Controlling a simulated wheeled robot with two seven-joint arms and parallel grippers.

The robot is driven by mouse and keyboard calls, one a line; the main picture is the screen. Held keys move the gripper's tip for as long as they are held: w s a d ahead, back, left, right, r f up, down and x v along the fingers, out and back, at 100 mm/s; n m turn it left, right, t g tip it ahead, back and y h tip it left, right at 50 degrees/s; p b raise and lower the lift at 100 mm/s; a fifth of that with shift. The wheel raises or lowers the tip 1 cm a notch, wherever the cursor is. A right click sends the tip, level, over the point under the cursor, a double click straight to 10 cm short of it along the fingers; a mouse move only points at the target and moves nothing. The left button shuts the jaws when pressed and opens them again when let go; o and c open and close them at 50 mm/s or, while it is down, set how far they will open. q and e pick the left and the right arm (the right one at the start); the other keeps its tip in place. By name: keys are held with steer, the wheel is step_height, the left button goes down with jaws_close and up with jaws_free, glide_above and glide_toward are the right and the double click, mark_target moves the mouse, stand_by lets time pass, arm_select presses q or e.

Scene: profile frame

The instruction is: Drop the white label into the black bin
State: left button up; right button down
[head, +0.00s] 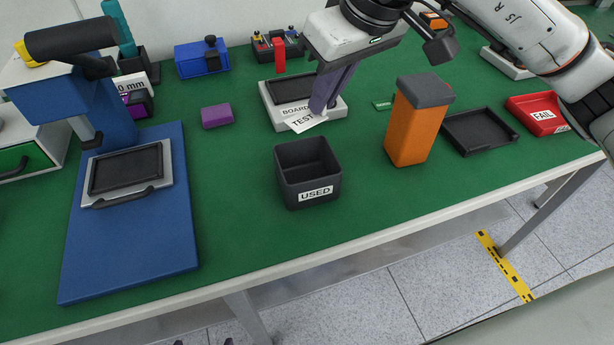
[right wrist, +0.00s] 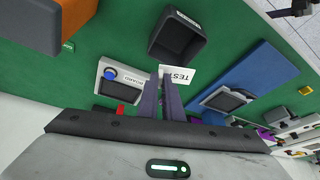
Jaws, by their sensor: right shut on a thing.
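The white label (head: 306,123), printed TEST, is between the fingertips of my right gripper (head: 320,110), which is shut on it. It also shows at the fingertips in the right wrist view (right wrist: 180,75). In the head view the label overlaps the front edge of a light grey fixture marked BOARD (head: 336,103); whether it touches the fixture I cannot tell. The open black bin (head: 290,182), marked USED, stands nearer the table's front edge, just below the label in the picture. It looks empty and also shows in the right wrist view (right wrist: 158,48). My left gripper is not in view.
An orange block with a grey top (head: 407,133) stands right of the bin. A black tray (head: 478,132) and a red FAIL tray (head: 537,112) lie further right. A blue press (head: 130,235) fills the left. Green table around the bin is clear.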

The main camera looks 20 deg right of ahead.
step_height(320, 180, down, 2)
steer(key=shift+f+b, duration=0.1)
steer(key=shift+b, duration=0.35)
steer(key=shift+f, duration=0.1)
steer(key=c, duration=1.8)
jaws_free()
steer(key=shift+c, duration=0.2)
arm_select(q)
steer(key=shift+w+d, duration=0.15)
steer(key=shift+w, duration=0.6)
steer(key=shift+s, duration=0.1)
arm_select(e)
steer(key=shift+r, duration=0.35)
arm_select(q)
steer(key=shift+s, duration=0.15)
arm_select(e)
steer(key=v, duration=0.9)
steer(key=shift+r, duration=0.3)
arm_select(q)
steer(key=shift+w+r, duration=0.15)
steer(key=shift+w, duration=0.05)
arm_select(e)
steer(key=shift+s, duration=0.15)
